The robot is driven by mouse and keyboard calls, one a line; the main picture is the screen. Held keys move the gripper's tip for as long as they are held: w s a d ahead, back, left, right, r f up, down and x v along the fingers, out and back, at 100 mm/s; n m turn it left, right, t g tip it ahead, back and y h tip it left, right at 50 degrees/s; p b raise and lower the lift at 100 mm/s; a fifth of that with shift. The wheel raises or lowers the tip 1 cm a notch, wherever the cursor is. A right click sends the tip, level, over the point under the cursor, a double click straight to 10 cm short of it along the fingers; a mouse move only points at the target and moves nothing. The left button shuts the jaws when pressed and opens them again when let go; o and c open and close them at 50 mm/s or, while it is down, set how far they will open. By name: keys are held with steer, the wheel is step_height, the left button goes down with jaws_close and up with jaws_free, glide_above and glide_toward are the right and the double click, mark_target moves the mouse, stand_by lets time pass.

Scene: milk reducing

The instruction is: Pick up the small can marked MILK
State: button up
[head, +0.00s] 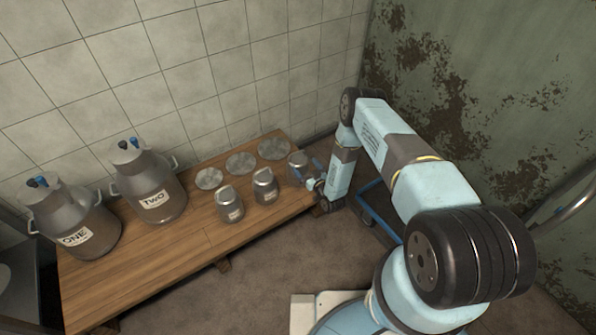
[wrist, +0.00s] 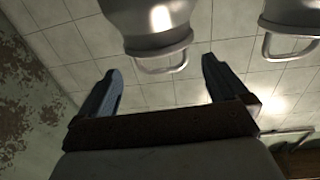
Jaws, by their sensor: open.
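Three small metal cans stand on the wooden table in the head view: a left one (head: 230,205), a middle one (head: 265,186) and a right one (head: 298,161). The left and middle cans carry small pale labels too small to read. My gripper (head: 306,173) is at the right can, at the table's right end, and partly hides it. In the wrist view my gripper (wrist: 161,64) is open with nothing between its fingers. A metal can with a wire handle (wrist: 150,22) shows just beyond the fingertips, and another can (wrist: 290,15) is at upper right.
Two large cans marked ONE (head: 78,228) and TWO (head: 150,190) stand on the left of the table (head: 150,275). Several round metal discs (head: 241,163) lie along its back edge, near the tiled wall. A blue frame (head: 375,212) stands right of the table.

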mark_target(300, 160)
steer(key=shift+r+x, duration=0.2)
steer(key=shift+x, duration=1.25)
steer(key=shift+r+x, duration=0.25)
steer(key=shift+x, duration=1.2)
steer(key=shift+c, duration=0.5)
steer(key=c, duration=1.6)
steer(key=shift+c, duration=0.8)
